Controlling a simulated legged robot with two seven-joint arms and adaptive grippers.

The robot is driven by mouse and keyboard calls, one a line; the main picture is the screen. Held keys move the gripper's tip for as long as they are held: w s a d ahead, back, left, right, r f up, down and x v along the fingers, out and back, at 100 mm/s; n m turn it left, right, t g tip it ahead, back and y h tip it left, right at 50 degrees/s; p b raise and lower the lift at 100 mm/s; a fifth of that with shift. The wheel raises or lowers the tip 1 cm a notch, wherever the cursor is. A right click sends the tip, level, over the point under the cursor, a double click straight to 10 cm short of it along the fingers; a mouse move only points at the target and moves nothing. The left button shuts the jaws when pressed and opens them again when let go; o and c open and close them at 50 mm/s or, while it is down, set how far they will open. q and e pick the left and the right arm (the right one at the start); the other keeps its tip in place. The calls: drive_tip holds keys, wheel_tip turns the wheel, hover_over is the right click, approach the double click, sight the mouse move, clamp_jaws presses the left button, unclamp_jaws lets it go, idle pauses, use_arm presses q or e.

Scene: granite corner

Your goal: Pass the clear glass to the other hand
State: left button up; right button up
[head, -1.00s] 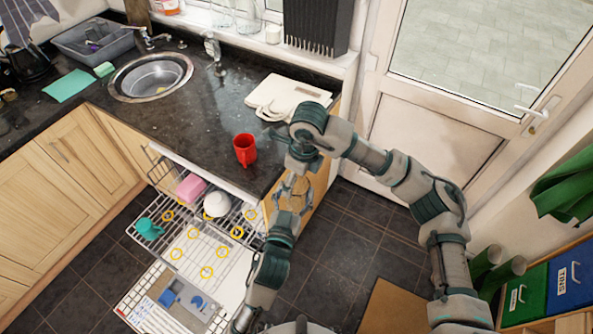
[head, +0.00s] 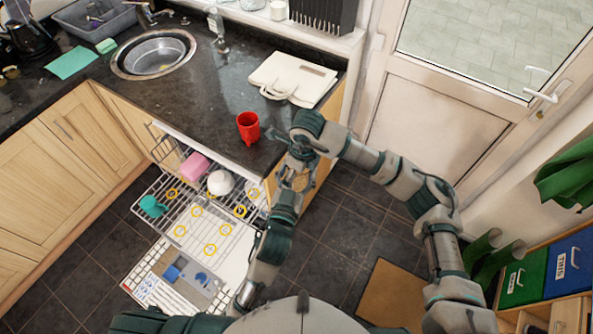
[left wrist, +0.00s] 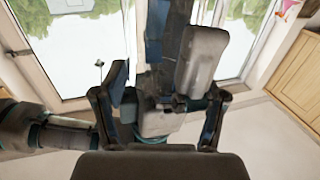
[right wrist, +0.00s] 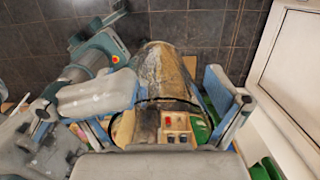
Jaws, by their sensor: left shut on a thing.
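The clear glass (right wrist: 168,72) shows in the right wrist view as a see-through cylinder between my right gripper's pads, with the floor and other things seen distorted through it. In the head view it is too small and clear to make out well. My left gripper (head: 290,183) points up, shut on the glass from below, just past the worktop's front corner. My right gripper (head: 299,160) comes down from above to the same spot, its fingers around the glass. Whether both right pads press on it, I cannot tell. The left wrist view shows the right gripper's grey parts between the left fingers (left wrist: 160,105).
Below, an open dishwasher rack (head: 200,225) holds a pink item and a white bowl. Green and blue boxes (head: 567,262) stand at right.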

use_arm(q)
drive_tip(key=shift+d+r, duration=0.1)
drive_tip(key=shift+r, duration=0.4)
use_arm(e)
drive_tip(key=shift+d+f, duration=0.1)
drive_tip(key=shift+f, duration=0.15)
drive_tip(key=c, duration=0.4)
use_arm(q)
drive_tip(key=o, duration=1.6)
use_arm(e)
drive_tip(key=c, duration=0.3)
use_arm(q)
drive_tip(key=shift+o, duration=0.9)
drive_tip(key=shift+f, duration=0.1)
use_arm(e)
drive_tip(key=shift+c, duration=0.9)
use_arm(q)
drive_tip(key=shift+f, duration=0.1)
use_arm(e)
drive_tip(key=shift+r, duration=0.1)
